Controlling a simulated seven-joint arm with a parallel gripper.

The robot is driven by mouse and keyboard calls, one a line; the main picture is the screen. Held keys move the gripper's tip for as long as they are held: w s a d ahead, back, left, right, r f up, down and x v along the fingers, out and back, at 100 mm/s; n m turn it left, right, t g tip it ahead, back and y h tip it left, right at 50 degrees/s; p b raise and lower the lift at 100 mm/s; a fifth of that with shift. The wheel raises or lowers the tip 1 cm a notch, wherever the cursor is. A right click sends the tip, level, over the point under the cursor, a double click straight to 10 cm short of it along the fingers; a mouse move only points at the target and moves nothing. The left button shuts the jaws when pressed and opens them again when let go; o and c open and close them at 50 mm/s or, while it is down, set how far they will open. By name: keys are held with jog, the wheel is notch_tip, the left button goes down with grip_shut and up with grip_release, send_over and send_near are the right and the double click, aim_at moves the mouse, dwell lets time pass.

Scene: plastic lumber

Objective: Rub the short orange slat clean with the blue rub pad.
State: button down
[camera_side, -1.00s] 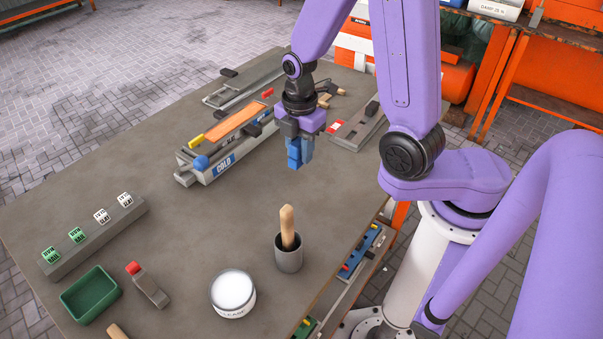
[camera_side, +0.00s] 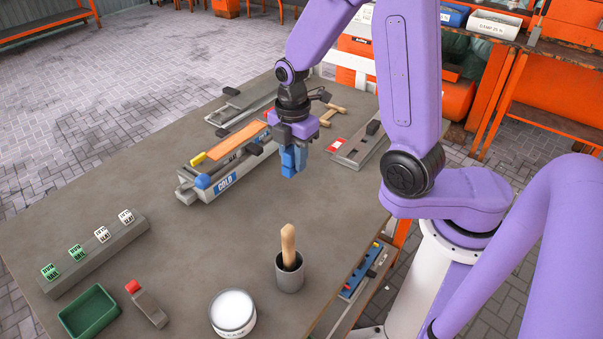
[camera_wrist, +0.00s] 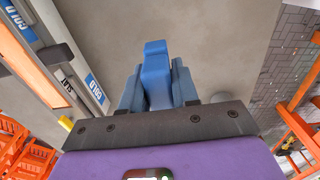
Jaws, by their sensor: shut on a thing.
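The short orange slat (camera_side: 236,140) lies along the top of a grey fixture marked COLD (camera_side: 226,178), left of my gripper in the side view. In the wrist view part of the slat (camera_wrist: 24,62) shows at the left edge. My gripper (camera_side: 291,152) points down, shut on the blue rub pad (camera_side: 289,164). In the wrist view the pad (camera_wrist: 156,76) sits between the two blue fingers. The pad is in the air, to the right of the slat and apart from it. The slat's surface marks are too small to tell.
Another grey fixture (camera_side: 358,148) stands to the right. A cup with a wooden handle (camera_side: 289,272), a white tub (camera_side: 232,312) and a green tray (camera_side: 88,312) stand in front. The middle of the table is clear.

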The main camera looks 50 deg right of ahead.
aim_at(236, 141)
jog(key=w+a+r, duration=0.2)
jog(key=w+r, duration=0.1)
jog(key=w, duration=0.7)
jog(key=w+a+r, duration=0.1)
jog(key=w+r, duration=0.3)
jog(key=w, duration=0.7)
jog(key=shift+a, duration=0.35)
jog(key=shift+f, duration=0.1)
jog(key=shift+f, duration=3.85)
jog(key=shift+f, duration=0.6)
jog(key=shift+d, duration=0.15)
jog(key=shift+d, duration=1.45)
jog(key=shift+s+d+f, duration=0.1)
jog(key=shift+d, duration=0.55)
jog(key=shift+s+d+f, duration=0.1)
jog(key=shift+d, duration=0.5)
